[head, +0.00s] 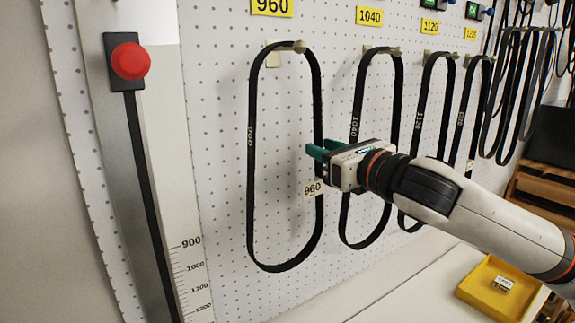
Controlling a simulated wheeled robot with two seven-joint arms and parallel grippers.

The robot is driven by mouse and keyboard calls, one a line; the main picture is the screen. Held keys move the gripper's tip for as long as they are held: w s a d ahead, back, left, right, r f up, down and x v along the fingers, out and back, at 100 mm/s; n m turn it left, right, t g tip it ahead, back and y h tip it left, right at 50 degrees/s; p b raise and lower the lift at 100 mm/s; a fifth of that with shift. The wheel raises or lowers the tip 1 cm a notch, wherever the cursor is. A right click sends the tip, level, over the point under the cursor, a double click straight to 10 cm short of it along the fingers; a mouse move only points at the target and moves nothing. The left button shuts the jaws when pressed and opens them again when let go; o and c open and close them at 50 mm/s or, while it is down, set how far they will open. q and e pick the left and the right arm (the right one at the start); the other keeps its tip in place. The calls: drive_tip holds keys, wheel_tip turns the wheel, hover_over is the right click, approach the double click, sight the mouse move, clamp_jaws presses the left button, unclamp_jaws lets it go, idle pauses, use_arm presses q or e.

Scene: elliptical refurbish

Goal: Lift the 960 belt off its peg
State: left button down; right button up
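The 960 belt (251,160) is a long black loop hanging on its peg (299,46) under the yellow 960 sign (272,7). Its top rests over the peg, and a white 960 tag (313,188) is on its right strand. My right gripper (317,151), with teal fingers, comes in from the right at the middle of that right strand. The fingers overlap the strand in the picture and hide a short piece of it. I cannot tell whether they are closed on it or touch it. My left gripper is out of view.
The 1040 belt (359,90) hangs close by, partly behind my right gripper. The 1120 belt (421,100) and several others hang further right on the white pegboard (215,130). A red button (130,61) and a measuring scale (188,270) are at left. A yellow tray (477,291) sits lower right.

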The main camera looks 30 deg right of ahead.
drive_tip(key=shift+w+r, duration=0.15)
drive_tip(key=shift+w, duration=0.6)
drive_tip(key=shift+w+a+f+p, duration=0.1)
drive_tip(key=shift+w+f+p, duration=0.1)
drive_tip(key=shift+w+p, duration=0.25)
drive_tip(key=shift+s, duration=0.1)
drive_tip(key=shift+c, duration=1.1)
clamp_jaws()
drive_tip(key=shift+r, duration=0.15)
